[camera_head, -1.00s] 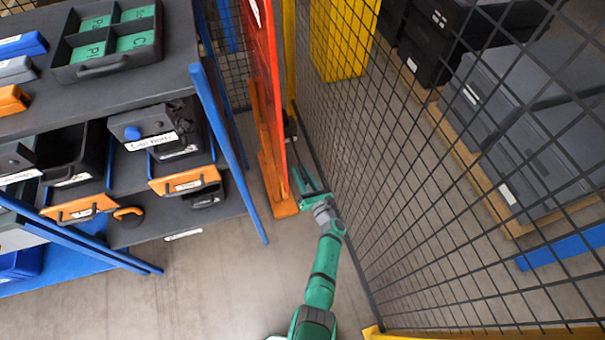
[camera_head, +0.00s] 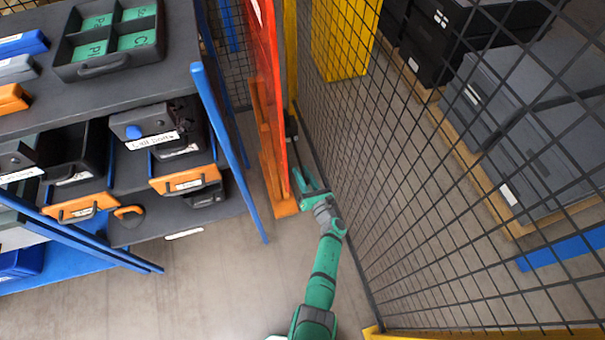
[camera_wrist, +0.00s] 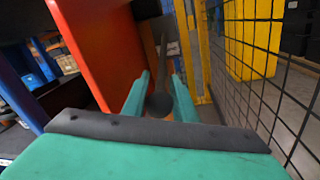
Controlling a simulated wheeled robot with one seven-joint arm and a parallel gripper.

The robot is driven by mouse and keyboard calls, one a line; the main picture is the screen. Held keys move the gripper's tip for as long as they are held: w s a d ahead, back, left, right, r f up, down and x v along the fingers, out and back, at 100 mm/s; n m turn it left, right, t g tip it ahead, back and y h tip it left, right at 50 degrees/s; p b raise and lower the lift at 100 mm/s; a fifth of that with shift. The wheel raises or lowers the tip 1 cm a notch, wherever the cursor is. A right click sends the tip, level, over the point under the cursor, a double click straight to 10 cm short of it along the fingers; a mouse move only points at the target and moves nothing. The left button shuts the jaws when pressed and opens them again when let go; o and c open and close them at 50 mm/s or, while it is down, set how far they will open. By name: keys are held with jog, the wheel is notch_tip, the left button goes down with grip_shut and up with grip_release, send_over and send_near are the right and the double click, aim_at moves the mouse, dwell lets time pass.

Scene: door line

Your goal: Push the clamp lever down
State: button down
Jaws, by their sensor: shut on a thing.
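The clamp lever (camera_wrist: 160,103) shows in the wrist view as a dark rod ending in a round black knob nearest the camera. My gripper (camera_wrist: 161,82) has one green finger on each side of the knob and is shut on it. In the head view my gripper (camera_head: 308,184) is low between the orange-red door panel (camera_head: 268,70) and the mesh fence. A dark fitting (camera_head: 291,127) sits at the door's edge just beyond the fingers. The lever's contact with the fingers is too small to see clearly in the head view.
The mesh fence (camera_head: 400,180) runs close along the right of my arm. An orange wooden piece (camera_head: 283,205) stands at the door's foot. A shelf rack with a blue post (camera_head: 228,150) and several bins is at the left. Bare floor (camera_head: 210,285) lies in front.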

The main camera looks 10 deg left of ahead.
jog(key=shift+s+a+f+y, duration=0.25)
jog(key=shift+s+a+y, duration=0.1)
jog(key=shift+a, duration=0.3)
jog(key=c, duration=1.4)
grip_release()
jog(key=shift+c, duration=0.2)
jog(key=shift+w+d+r, duration=0.2)
jog(key=shift+d, duration=0.15)
jog(key=v, duration=1.1)
jog(key=shift+r, duration=0.2)
